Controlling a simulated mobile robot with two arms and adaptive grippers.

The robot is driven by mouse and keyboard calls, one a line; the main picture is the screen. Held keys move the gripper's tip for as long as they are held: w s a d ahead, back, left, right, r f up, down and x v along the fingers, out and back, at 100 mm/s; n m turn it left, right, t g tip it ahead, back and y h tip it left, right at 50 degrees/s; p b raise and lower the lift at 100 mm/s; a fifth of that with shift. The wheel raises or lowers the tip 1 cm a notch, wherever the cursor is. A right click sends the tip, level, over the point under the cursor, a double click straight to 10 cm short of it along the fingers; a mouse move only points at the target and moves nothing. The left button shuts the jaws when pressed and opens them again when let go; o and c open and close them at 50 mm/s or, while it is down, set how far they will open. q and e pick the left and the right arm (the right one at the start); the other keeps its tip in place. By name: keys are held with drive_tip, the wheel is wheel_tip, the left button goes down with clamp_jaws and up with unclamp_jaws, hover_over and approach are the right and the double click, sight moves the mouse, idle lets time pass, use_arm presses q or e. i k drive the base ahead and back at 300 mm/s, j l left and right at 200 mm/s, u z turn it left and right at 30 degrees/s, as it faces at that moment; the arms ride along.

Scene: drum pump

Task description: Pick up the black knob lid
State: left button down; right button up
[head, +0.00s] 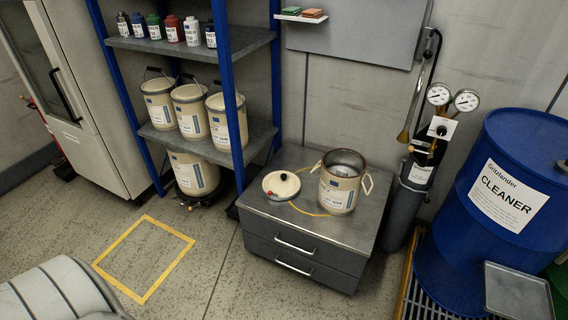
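The cream round lid (274,186) with a black knob (284,176) lies on top of the grey drawer cabinet (340,232), towards its left rear. The lid is beside an open cream bucket (338,197) with a label and side handles, whose metal inside is visible. Neither of my grippers is in view.
A blue shelf rack holding several bottles and cream buckets (191,111) stands behind left. Floor around the yellow square (142,228) is clear.

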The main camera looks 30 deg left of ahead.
sight(286, 183)
drive_tip(key=u, duration=1.05)
